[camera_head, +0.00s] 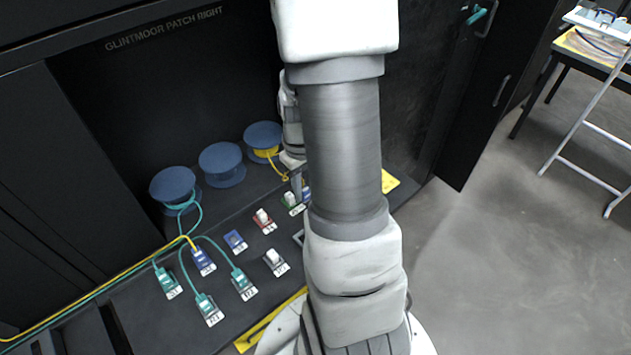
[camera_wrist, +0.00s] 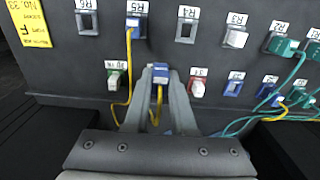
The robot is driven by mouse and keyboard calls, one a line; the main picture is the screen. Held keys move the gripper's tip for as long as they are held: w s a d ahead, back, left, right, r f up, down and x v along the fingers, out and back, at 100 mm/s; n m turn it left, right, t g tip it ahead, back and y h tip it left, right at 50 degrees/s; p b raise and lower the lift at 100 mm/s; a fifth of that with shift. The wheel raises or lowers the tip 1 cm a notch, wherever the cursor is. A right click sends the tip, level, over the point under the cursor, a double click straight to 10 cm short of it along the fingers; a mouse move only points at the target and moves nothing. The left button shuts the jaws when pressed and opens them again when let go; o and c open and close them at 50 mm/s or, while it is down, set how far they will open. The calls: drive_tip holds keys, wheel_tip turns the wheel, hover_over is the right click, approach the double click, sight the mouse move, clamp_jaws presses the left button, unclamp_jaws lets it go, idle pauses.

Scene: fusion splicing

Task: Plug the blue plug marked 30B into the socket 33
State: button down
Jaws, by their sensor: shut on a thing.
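My gripper (camera_wrist: 160,86) is shut on a blue plug (camera_wrist: 160,72) with a yellow cable that hangs down between the fingers. In the wrist view the plug is at the lower socket row, between a green socket with a white insert (camera_wrist: 115,80) and a red one (camera_wrist: 197,88). The plug hides what is behind it, so I cannot tell whether it is seated or just in front of the panel. The 30B mark and the label of socket 33 are not readable. In the head view my gripper (camera_head: 298,186) is low beside the green socket (camera_head: 291,202), partly hidden by my arm.
A blue plug with a yellow cable (camera_wrist: 133,30) sits in the upper row beside an empty socket (camera_wrist: 186,30). Teal plugs with cables (camera_wrist: 282,44) crowd the right. A yellow card (camera_wrist: 28,22) is at upper left.

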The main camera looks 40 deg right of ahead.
drive_tip(key=w+a+f, duration=0.1)
drive_tip(key=w+a, duration=0.1)
drive_tip(key=a, duration=0.3)
drive_tip(key=w+a+f, duration=0.1)
drive_tip(key=w+a, duration=0.1)
drive_tip(key=a, duration=0.4)
drive_tip(key=w+a, duration=0.2)
drive_tip(key=a, duration=0.4)
drive_tip(key=shift+f, duration=0.4)
drive_tip(key=shift+f+b, duration=1.4)
drive_tip(key=shift+f, duration=0.35)
drive_tip(key=shift+f+b, duration=0.55)
drive_tip(key=shift+b, duration=0.15)
idle(0.4)
drive_tip(key=c, duration=0.7)
unclamp_jaws()
